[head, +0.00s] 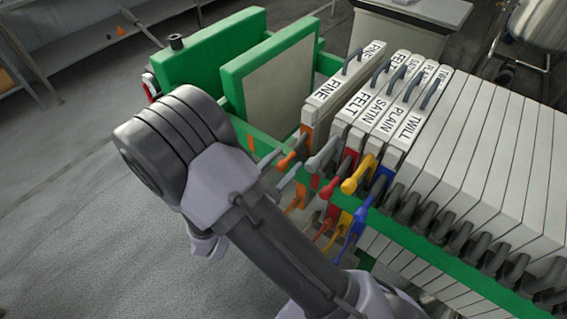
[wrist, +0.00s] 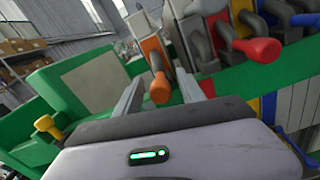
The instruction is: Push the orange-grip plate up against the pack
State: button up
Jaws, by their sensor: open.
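The orange-grip plate (head: 340,88), labelled FINE, hangs upright in the green frame. A narrow gap separates it from the pack (head: 490,150), whose nearest plate is FELT (head: 366,98) with a grey grip. Its orange grip (head: 290,160) sticks out from the front side, and it also shows in the wrist view (wrist: 160,90). My gripper (wrist: 159,78) is open, with one finger on each side of the orange grip in that view. I cannot tell whether either finger touches it. In the head view my arm hides most of the gripper.
Green end plates (head: 268,65) stand left of the orange-grip plate, with open room between. Red (head: 335,185), yellow (head: 360,173) and blue (head: 372,190) grips stick out close on the right. A green rail (head: 440,258) runs along the front below the grips.

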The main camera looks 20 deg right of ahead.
grip_shut()
dwell(1.3)
